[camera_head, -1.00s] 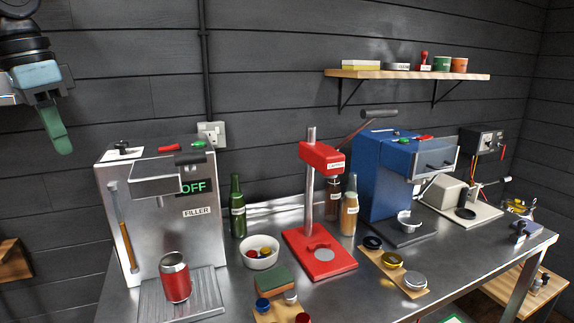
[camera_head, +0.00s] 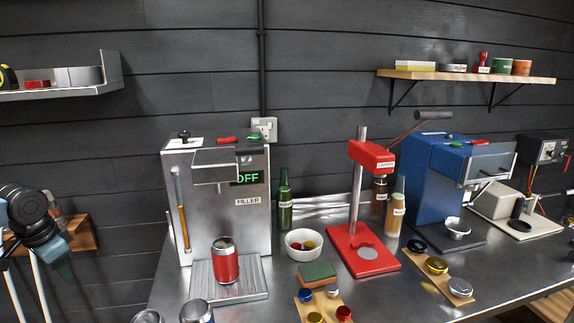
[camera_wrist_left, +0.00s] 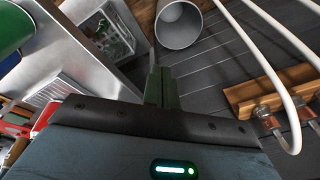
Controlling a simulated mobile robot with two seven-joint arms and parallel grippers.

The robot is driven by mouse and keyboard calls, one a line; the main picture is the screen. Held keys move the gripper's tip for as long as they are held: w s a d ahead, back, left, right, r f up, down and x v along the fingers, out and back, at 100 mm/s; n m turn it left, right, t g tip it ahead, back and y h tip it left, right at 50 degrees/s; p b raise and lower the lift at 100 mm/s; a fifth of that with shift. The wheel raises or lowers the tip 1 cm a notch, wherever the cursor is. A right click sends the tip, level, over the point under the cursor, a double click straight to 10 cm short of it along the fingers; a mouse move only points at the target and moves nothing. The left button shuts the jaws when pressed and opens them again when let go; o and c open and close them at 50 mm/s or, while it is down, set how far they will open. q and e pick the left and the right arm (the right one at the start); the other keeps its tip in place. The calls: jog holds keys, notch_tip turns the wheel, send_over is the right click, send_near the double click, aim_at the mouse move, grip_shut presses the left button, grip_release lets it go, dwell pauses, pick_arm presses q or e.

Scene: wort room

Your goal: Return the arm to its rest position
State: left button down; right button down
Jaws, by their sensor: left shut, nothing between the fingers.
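My left gripper (camera_head: 65,270) is low at the left edge of the head view, to the left of the filler machine and in front of a small wooden wall shelf. Its dark green fingers are shut with nothing between them. In the left wrist view the closed fingers (camera_wrist_left: 161,86) stand side by side over the grey plank background. They touch nothing that I can see. Much of the arm is cut off by the left picture edge. My right gripper is in neither view.
The filler (camera_head: 225,205), reading OFF, stands on the metal bench with a red can (camera_head: 225,262) on its tray. A red capper (camera_head: 365,262) and a blue machine (camera_head: 425,180) stand further right. The wooden wall shelf (camera_head: 82,232) is close to my left gripper.

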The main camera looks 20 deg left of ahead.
pick_arm(q)
jog(key=s+f, duration=0.4)
jog(key=f, duration=0.4)
jog(key=s+f, duration=0.4)
jog(key=f, duration=0.4)
jog(key=s+d+f+t, duration=0.1)
jog(key=s+d+f, duration=0.3)
jog(key=f, duration=0.4)
jog(key=s+d+f, duration=0.4)
jog(key=s+f, duration=0.1)
jog(key=f, duration=0.2)
jog(key=s+d+f+t+h, duration=0.1)
jog(key=s+d+f, duration=0.1)
jog(key=d, duration=0.6)
jog(key=s+d+f+t, duration=0.1)
jog(key=s+d+f, duration=0.1)
jog(key=d, duration=0.7)
jog(key=s+d+f+t+h, duration=0.1)
jog(key=s+d+f, duration=0.2)
jog(key=d, duration=0.5)
jog(key=w+d+r+t, duration=0.1)
jog(key=d+r+t, duration=0.1)
jog(key=d, duration=0.7)
jog(key=shift+w+d+r+t+h, duration=0.2)
jog(key=shift+r+t+h, duration=0.15)
jog(key=shift+r, duration=0.4)
